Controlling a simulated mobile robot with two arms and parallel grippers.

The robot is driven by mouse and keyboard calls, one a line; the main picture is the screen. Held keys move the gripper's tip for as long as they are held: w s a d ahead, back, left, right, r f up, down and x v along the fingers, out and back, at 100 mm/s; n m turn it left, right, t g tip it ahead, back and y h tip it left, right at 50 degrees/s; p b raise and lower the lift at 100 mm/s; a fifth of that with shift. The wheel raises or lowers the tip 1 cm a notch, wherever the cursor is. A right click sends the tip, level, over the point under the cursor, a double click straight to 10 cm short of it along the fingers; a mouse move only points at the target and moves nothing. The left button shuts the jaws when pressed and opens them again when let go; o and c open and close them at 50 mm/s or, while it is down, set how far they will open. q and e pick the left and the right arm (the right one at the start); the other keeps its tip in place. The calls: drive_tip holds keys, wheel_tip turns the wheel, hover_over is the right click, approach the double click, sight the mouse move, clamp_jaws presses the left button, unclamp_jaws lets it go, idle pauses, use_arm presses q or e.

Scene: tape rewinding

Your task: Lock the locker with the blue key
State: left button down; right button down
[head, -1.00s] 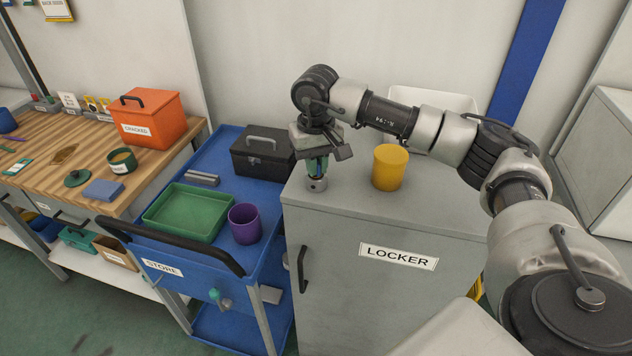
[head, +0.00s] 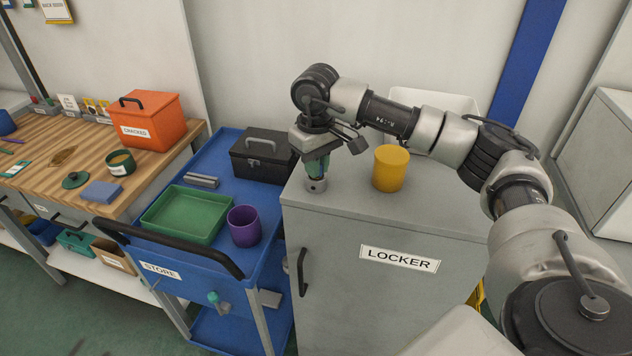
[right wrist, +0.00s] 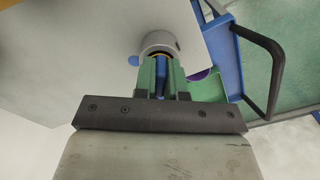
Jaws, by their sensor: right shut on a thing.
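The grey locker (head: 345,275) stands at the centre, with a LOCKER label and a dark handle on its front. A small grey lock cylinder (head: 316,186) stands on its top near the left edge, and it also shows in the right wrist view (right wrist: 160,41). My right gripper (head: 317,172) points down over the cylinder. Its green fingers (right wrist: 160,80) are shut on the blue key (right wrist: 160,77), whose far end is at the cylinder. How deep the key sits is hidden. A small blue piece (right wrist: 133,61) shows beside the cylinder. My left gripper is not in view.
A yellow cup (head: 390,168) stands on the locker top, right of my gripper. The blue cart (head: 225,160) to the left carries a black toolbox (head: 262,160), a green tray (head: 185,240) and a purple cup (head: 244,226). The locker's front top is clear.

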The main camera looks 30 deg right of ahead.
drive_tip(key=shift+f+n+b, duration=0.1)
drive_tip(key=shift+n+b, duration=0.2)
drive_tip(key=shift+n, duration=1.5)
drive_tip(key=c, duration=0.6)
unclamp_jaws()
drive_tip(key=shift+o, duration=0.2)
drive_tip(key=shift+r+p, duration=1.95)
drive_tip(key=shift+r, duration=1.7)
